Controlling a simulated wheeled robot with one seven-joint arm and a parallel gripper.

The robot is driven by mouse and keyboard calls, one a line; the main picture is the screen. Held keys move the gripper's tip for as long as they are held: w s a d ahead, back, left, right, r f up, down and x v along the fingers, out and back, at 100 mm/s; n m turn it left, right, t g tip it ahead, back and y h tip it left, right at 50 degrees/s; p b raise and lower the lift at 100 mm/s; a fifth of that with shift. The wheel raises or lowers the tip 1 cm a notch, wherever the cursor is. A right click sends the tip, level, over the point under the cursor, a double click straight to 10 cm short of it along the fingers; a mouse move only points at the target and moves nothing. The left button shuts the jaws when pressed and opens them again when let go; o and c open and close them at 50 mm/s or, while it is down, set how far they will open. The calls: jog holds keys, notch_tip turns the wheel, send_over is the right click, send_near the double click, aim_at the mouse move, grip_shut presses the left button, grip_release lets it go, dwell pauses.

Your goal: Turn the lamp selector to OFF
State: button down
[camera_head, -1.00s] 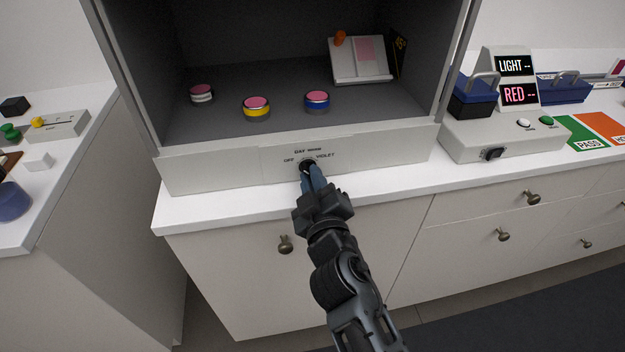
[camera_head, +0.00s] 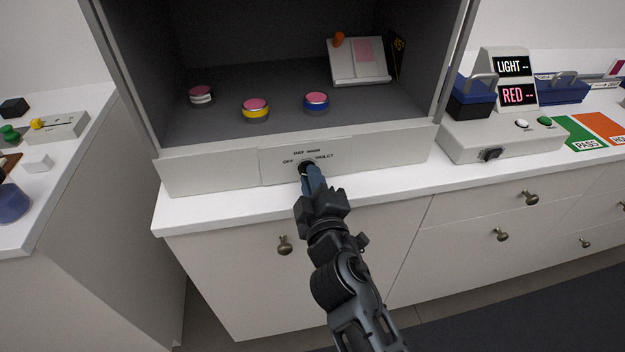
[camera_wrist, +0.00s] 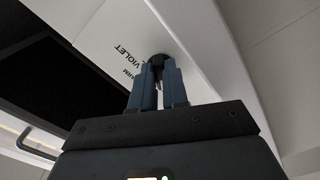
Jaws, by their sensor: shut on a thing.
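The lamp selector (camera_head: 305,164) is a dark round knob on the front panel of the grey viewing booth. Labels around it read OFF on its left, VIOLET on its right, and DAY with a second word above. My gripper (camera_head: 311,178) reaches up to the panel from below, its blue fingers shut on the knob. In the wrist view the dark knob (camera_wrist: 158,59) shows between the fingertips (camera_wrist: 157,72), with VIOLET printed beside it. The fingers hide much of the knob, so I cannot tell which label its pointer faces.
Pink-topped jars stand inside the booth: white (camera_head: 201,94), yellow (camera_head: 255,110) and blue (camera_head: 316,102). A small stand (camera_head: 358,66) is behind them. A control box (camera_head: 500,138) with LIGHT and RED signs stands right. Cabinet knobs (camera_head: 285,245) project below the counter.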

jog(key=c, duration=1.1)
grip_release()
jog(key=shift+c, duration=0.2)
jog(key=v, duration=0.8)
jog(key=shift+b, duration=0.4)
